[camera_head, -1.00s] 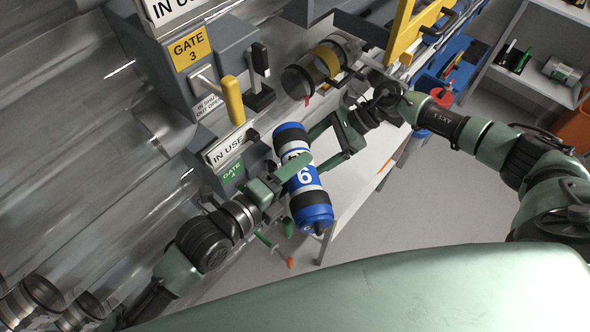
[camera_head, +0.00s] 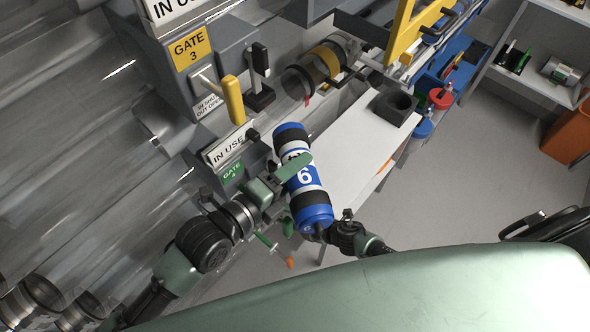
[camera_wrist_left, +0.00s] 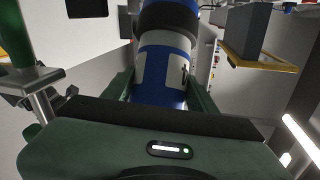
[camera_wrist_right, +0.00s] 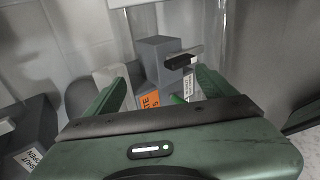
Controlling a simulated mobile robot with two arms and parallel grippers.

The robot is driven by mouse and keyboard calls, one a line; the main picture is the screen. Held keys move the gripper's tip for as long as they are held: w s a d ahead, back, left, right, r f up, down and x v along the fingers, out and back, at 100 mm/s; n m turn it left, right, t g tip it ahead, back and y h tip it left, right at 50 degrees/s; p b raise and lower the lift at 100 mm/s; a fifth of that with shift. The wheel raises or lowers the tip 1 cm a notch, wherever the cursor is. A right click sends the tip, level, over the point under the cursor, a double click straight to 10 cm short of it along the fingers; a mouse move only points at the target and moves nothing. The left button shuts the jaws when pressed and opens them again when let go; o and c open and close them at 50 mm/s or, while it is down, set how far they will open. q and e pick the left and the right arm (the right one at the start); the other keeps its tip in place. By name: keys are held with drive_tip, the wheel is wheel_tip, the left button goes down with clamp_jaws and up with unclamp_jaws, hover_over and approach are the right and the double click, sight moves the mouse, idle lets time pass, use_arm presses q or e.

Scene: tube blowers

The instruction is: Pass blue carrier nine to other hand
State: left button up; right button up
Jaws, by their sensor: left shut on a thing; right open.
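Blue carrier nine (camera_head: 306,180) is a blue cylinder with black bands, a white label and a 9. It hangs tilted in front of the gate 4 panel in the head view. My left gripper (camera_head: 289,178) is shut around its middle. The left wrist view shows the carrier (camera_wrist_left: 163,60) between the two fingers. My right arm comes up just below the carrier's lower end in the head view; its fingers are mostly hidden there. In the right wrist view my right gripper (camera_wrist_right: 166,84) is open and empty, and the carrier does not show.
The gate 3 panel (camera_head: 190,50) with its yellow lever and the gate 4 panel (camera_head: 231,172) stand left of the carrier. A white table (camera_head: 350,150) with a dark block (camera_head: 393,108) lies behind. A blue rack (camera_head: 436,85) stands farther right. Open floor lies at right.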

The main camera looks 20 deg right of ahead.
drive_tip(key=s+d+f+m+g+h, duration=0.2)
drive_tip(key=s+f+m, duration=0.4)
drive_tip(key=s, duration=0.6)
drive_tip(key=s+d+f+m+g+h, duration=0.2)
drive_tip(key=s+d+f+m, duration=0.3)
drive_tip(key=s, duration=0.7)
drive_tip(key=s+d+f+m+g+h, duration=0.2)
drive_tip(key=s+d+f+m+g, duration=0.2)
drive_tip(key=s+f+m, duration=0.4)
drive_tip(key=s+m, duration=0.3)
drive_tip(key=s, duration=0.1)
drive_tip(key=shift+d+f+m+h, duration=0.25)
drive_tip(key=shift+f+m+h, duration=0.05)
drive_tip(key=shift+m+h, duration=0.1)
drive_tip(key=shift+s, duration=0.1)
